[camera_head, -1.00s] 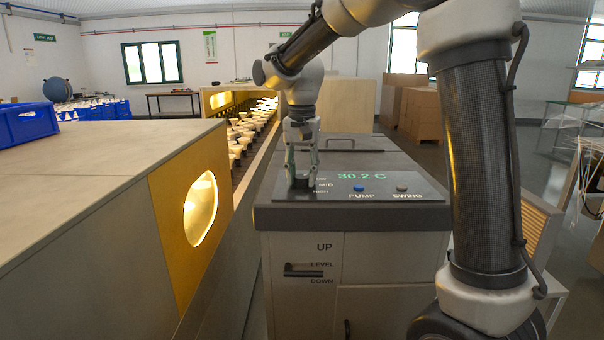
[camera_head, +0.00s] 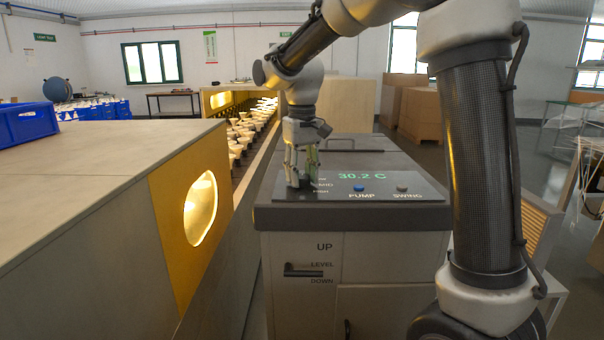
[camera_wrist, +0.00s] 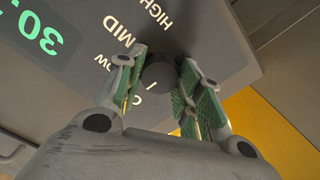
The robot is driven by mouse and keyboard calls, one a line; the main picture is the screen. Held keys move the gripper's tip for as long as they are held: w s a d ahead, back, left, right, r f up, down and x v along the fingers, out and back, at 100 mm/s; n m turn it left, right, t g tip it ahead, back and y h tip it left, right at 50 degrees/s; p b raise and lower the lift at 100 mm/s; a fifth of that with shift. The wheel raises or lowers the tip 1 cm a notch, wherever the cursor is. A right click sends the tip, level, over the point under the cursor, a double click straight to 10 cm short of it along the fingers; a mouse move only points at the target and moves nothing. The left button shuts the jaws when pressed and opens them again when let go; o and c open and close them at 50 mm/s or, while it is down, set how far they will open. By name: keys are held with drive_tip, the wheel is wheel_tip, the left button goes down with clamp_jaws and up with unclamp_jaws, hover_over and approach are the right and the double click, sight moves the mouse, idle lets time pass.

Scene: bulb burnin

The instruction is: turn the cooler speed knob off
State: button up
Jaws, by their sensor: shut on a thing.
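The cooler (camera_head: 350,246) is a grey box with a dark sloped control panel on top. My gripper (camera_head: 299,184) points down at the left part of this panel, over the speed knob. In the wrist view the dark round speed knob (camera_wrist: 158,76) sits between the green-padded fingers of my gripper (camera_wrist: 160,80), which are shut on it. The labels LOW, MID and HIGH show beside it, and a small line mark shows close to it.
A green display (camera_head: 360,172) reads 30.2 C. The blue PUMP button (camera_head: 359,188) and the grey SWING button (camera_head: 402,188) are right of my gripper. An UP/LEVEL/DOWN lever (camera_head: 303,270) is on the cooler's front. A yellow-ended bench (camera_head: 165,230) stands close on the left.

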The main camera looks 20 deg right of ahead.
sight(302, 176)
drive_tip(key=shift+n, duration=0.5)
drive_tip(key=o, duration=1)
drive_tip(key=shift+o, duration=0.2)
wheel_tip(302, 176, up, 12)
